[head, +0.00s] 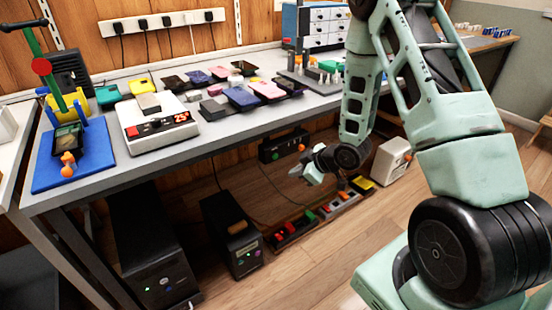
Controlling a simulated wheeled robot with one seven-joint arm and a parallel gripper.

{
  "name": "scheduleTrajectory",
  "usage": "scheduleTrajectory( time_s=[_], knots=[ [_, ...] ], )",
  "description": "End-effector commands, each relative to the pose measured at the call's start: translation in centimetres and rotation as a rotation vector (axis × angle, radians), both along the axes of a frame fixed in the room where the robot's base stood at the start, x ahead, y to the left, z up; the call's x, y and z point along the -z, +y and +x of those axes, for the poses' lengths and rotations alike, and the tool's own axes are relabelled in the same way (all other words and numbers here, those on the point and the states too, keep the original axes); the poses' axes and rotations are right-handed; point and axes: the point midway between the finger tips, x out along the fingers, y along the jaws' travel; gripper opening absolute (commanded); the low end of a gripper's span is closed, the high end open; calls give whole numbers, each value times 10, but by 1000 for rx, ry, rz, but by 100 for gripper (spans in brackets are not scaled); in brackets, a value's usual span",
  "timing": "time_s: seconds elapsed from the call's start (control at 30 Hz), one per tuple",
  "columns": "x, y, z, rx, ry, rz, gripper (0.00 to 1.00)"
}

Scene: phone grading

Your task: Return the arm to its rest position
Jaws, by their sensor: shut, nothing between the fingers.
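My gripper (306,173) is in the middle of the head view, at the end of my pale green arm. It is in front of the bench's front edge and lower than the bench top. It is small in the picture, and its fingers look closed with nothing held. My arm rises on the right side and bends down to the gripper. The workbench (75,192) carries several phones, among them a pink phone (267,90) and a blue phone (242,98). The gripper touches none of them.
On the bench stand a white device with a red display (157,122), a blue mat (92,165) with a phone in a stand, and a drawer cabinet (322,27). Black boxes (232,236) and power strips (292,230) are on the floor below. Wooden floor shows around the gripper.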

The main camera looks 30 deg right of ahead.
Motion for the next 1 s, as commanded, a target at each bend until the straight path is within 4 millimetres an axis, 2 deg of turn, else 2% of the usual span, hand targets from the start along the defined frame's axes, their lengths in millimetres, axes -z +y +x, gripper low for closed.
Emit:
scheduleTrajectory(
  time_s=[0.4, 0.53, 0.67, 0.77, 0.87, 1.0],
  knots=[
    [0, 0, 0, 0, 0, 0, 0],
    [-12, 17, 6, -4, 24, -14, 0],
    [-41, 61, 7, 2, 110, -46, 0],
    [-70, 109, -7, 10, 206, -71, 0],
    [-98, 156, -38, 19, 310, -90, 0],
    [-133, 211, -101, 20, 460, -120, 0]
  ],
)
